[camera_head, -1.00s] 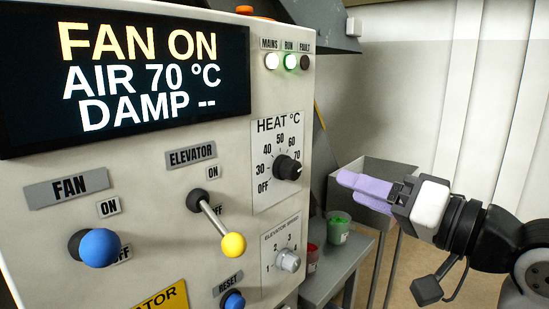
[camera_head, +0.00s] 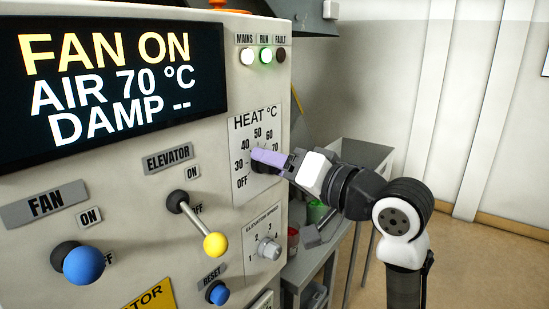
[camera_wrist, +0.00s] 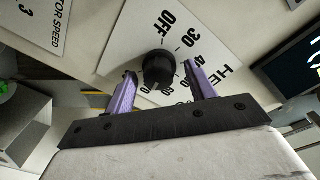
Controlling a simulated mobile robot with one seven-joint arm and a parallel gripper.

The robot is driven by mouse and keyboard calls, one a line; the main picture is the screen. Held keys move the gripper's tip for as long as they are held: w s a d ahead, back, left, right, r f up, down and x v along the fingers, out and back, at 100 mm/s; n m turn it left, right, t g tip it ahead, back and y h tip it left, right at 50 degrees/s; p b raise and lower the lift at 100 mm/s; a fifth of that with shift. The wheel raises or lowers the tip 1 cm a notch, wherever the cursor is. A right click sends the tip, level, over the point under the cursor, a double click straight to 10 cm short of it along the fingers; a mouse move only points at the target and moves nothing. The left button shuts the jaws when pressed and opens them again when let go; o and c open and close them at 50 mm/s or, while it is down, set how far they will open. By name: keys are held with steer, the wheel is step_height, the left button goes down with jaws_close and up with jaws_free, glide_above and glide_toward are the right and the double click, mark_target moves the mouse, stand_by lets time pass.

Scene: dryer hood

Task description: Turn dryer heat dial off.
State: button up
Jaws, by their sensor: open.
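The black heat dial (camera_wrist: 158,68) sits on the white HEAT °C plate (camera_head: 243,198), marked from OFF to 70. In the wrist view it stands between the two purple fingers of my gripper (camera_wrist: 160,72), with a gap visible on each side. My gripper is open, and its fingers reach toward the panel around the dial. In the head view the fingers of my gripper (camera_head: 258,158) cover most of the dial. Its pointer is hard to read. The display (camera_head: 110,90) reads FAN ON, AIR 70 °C, DAMP --.
The elevator lever (camera_head: 214,244) with its yellow knob sticks out left of and below the dial. The elevator speed knob (camera_head: 269,248) is just below. The blue fan knob (camera_head: 84,264) is far left. A grey side table (camera_head: 318,262) with containers stands to the right.

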steer(key=shift+w+a, duration=0.25)
steer(key=c, duration=1)
